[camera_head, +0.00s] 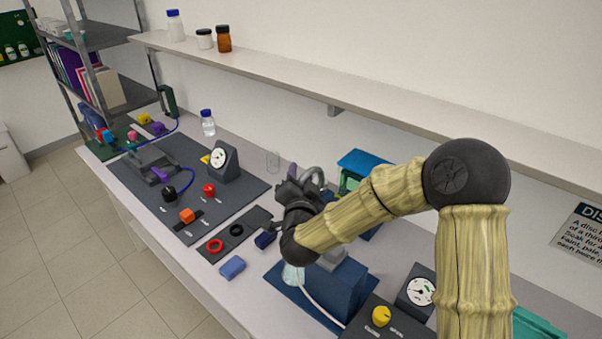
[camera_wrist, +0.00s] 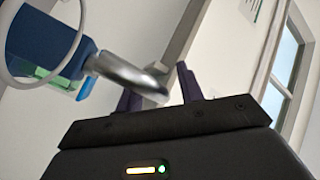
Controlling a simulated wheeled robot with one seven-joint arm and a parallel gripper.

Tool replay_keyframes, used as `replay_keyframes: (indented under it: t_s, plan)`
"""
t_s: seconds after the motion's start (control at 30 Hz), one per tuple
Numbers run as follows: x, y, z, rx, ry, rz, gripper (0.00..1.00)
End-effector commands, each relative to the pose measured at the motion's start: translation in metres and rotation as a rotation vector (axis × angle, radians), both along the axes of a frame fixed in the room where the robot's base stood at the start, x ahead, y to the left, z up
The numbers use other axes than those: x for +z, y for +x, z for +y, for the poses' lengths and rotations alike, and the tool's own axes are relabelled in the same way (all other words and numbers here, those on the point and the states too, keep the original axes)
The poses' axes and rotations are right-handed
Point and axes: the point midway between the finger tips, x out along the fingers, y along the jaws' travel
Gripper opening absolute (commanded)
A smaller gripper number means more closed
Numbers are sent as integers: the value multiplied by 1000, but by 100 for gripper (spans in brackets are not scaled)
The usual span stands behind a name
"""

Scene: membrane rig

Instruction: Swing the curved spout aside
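The curved spout (camera_wrist: 130,72) is a smooth grey metal tube in the wrist view. It comes out of a blue body (camera_wrist: 48,40) at upper left and bends down toward my gripper (camera_wrist: 157,80). Its end lies across the space between my two dark purple fingers, which stand apart. The spout overlaps the left finger in the picture; I cannot tell whether either finger touches it. In the head view a grey arch (camera_head: 313,174), apparently the spout, shows beside my gripper (camera_head: 292,180). My forearm hides part of this area.
A blue block (camera_head: 338,287) and a dial panel with a yellow knob (camera_head: 381,316) stand below my arm. A long wall shelf (camera_head: 300,80) runs above. A gauge (camera_head: 222,160), red ring (camera_head: 215,246) and blue sponge-like block (camera_head: 232,267) are to the left.

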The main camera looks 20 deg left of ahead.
Motion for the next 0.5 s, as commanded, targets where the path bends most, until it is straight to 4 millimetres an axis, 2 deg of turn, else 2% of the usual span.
replay_keyframes:
  t_s: [0.23, 0.4, 0.43, 0.5]
  plan:
    - [0, 1, 0, 0, 0, 0, 37]
    - [0, 1, 0, 0, 0, 0, 4]
    - [0, 1, 0, 0, 0, 0, 0]
    - [0, 1, 0, 0, 0, 0, 0]
